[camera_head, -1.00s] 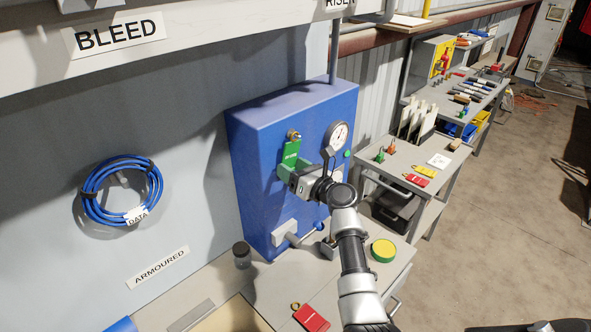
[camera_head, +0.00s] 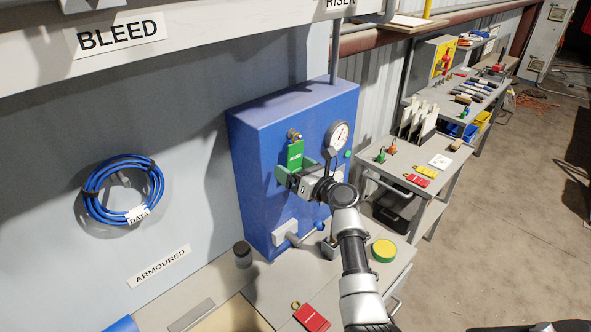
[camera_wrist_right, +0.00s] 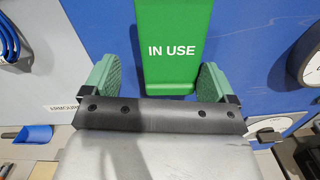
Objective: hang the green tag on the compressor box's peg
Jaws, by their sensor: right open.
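The green tag (camera_head: 295,154) hangs upright from the brass-coloured peg (camera_head: 294,134) on the front of the blue compressor box (camera_head: 262,190). In the right wrist view the tag (camera_wrist_right: 173,48) reads "IN USE" and lies close against the blue face. My right gripper (camera_head: 293,171) is at the tag's lower end. Its green finger pads stand apart on either side of the tag, with gaps between, as the right wrist view (camera_wrist_right: 172,84) shows. The gripper is open and empty. The peg is out of the right wrist view. My left gripper is not in view.
A pressure gauge (camera_head: 337,137) sits right of the tag on the box, and a lever handle (camera_head: 305,236) is below. A red tag (camera_head: 311,318) and a green-yellow round tin (camera_head: 384,250) lie on the bench. A blue cable coil (camera_head: 123,190) hangs on the left wall.

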